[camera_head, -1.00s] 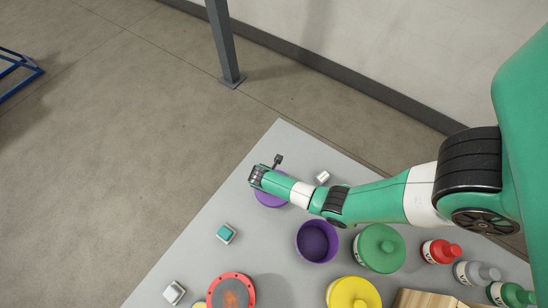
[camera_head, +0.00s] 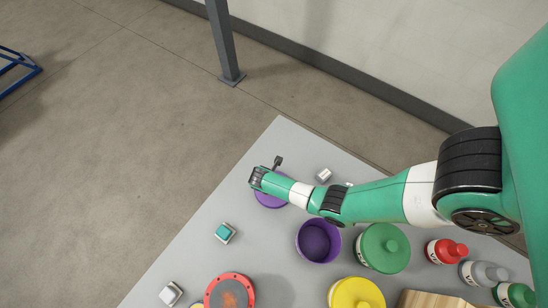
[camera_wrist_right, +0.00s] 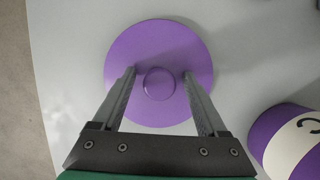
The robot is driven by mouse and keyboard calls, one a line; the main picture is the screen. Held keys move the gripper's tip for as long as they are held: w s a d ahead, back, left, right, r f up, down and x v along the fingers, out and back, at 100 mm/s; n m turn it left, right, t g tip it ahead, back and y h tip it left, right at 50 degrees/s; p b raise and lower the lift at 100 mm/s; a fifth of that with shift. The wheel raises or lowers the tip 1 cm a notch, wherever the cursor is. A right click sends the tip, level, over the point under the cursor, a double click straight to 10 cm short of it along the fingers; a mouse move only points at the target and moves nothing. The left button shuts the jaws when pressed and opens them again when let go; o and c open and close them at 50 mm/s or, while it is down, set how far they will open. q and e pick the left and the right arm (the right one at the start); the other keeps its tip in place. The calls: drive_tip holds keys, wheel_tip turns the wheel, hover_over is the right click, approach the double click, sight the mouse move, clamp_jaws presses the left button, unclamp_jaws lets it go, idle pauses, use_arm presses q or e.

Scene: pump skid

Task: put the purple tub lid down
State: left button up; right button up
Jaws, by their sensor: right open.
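The purple tub lid (camera_wrist_right: 158,110) lies flat on the grey table, round with a raised knob (camera_wrist_right: 159,83) in its middle. In the head view the lid (camera_head: 268,201) is partly hidden under my right arm. My right gripper (camera_wrist_right: 160,74) is open above the lid, with one finger on each side of the knob and a gap on both sides. The purple tub (camera_head: 318,240) stands open and empty-looking on the table; its labelled side (camera_wrist_right: 291,140) shows at the right of the wrist view. My left gripper is not in view.
A green lidded tub (camera_head: 383,248), a yellow lidded tub (camera_head: 355,293) and several bottles, including a red one (camera_head: 445,251), stand to the right. A teal-topped block (camera_head: 225,232) and a red-rimmed round part (camera_head: 231,292) lie nearer. The table's left edge is close to the lid.

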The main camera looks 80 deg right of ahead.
drive_tip(key=p+v, duration=0.7)
drive_tip(key=v, duration=0.5)
drive_tip(key=shift+r, duration=0.15)
